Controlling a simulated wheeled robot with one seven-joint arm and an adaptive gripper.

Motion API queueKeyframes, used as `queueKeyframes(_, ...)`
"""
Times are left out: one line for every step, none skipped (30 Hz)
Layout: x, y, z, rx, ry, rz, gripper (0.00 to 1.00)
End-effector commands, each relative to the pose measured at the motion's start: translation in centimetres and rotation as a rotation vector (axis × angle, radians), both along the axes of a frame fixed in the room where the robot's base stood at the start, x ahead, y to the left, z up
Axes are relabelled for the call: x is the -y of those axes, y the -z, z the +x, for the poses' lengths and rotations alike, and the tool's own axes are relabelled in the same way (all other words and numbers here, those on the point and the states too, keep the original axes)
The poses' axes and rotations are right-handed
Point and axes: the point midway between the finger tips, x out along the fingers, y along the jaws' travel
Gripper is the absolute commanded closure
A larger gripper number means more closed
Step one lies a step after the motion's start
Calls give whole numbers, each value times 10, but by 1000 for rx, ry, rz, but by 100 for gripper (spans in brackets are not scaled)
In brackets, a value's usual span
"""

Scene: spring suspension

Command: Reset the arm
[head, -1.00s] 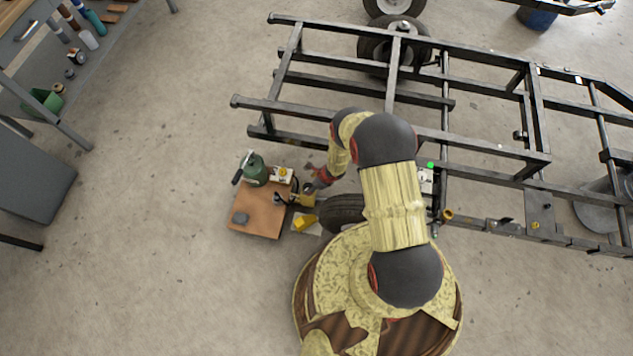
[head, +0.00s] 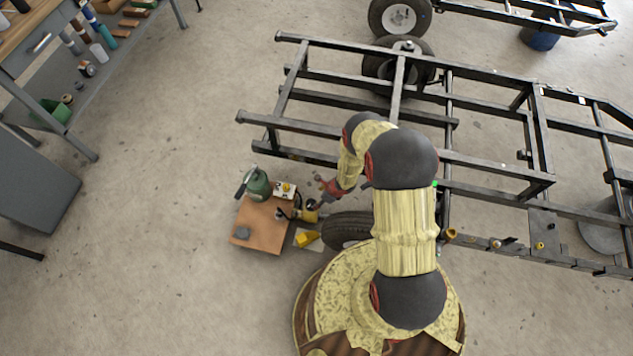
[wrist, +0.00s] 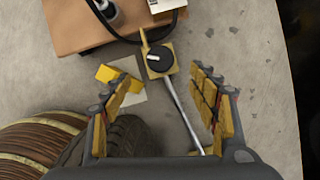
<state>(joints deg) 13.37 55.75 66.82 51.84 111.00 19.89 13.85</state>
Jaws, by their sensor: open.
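My gripper (wrist: 162,82) is open and empty in the wrist view, with its yellow-padded fingers spread wide. Between and beyond the fingers is a yellow fitting with a black knob (wrist: 159,60) and a metal rod running toward me; I cannot tell the height gap. In the head view my arm is bent forward over the tyre side of the frame. My gripper (head: 322,195) shows small there, close to the yellow fitting (head: 309,213), and its fingers are hard to make out.
A brown board (head: 262,232) carries a green pump (head: 257,184) and a control box (head: 284,190). A yellow block (head: 306,239) lies beside it. The black metal frame (head: 490,160) fills the right.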

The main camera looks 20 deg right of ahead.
Motion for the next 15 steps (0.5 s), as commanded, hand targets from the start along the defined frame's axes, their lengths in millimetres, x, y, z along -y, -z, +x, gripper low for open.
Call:
queueKeyframes(0,0,0,0,0,0,40)
queueKeyframes(0,0,0,0,0,0,40)
queueKeyframes(0,0,0,0,0,0,40)
queueKeyframes(0,0,0,0,0,0,40)
queueKeyframes(0,0,0,0,0,0,40)
queueKeyframes(0,0,0,0,0,0,40)
queueKeyframes(0,0,0,0,-1,0,40)
queueKeyframes(0,0,0,1,-4,-1,40)
queueKeyframes(-2,-1,1,8,-13,3,40)
queueKeyframes(-5,-2,2,16,-29,10,40)
queueKeyframes(-7,-3,2,22,-53,14,40)
queueKeyframes(-13,-3,-3,25,-92,23,40)
queueKeyframes(-19,-2,-12,21,-125,32,40)
queueKeyframes(-25,-2,-22,14,-159,41,40)
queueKeyframes(-33,-2,-36,6,-214,59,40)
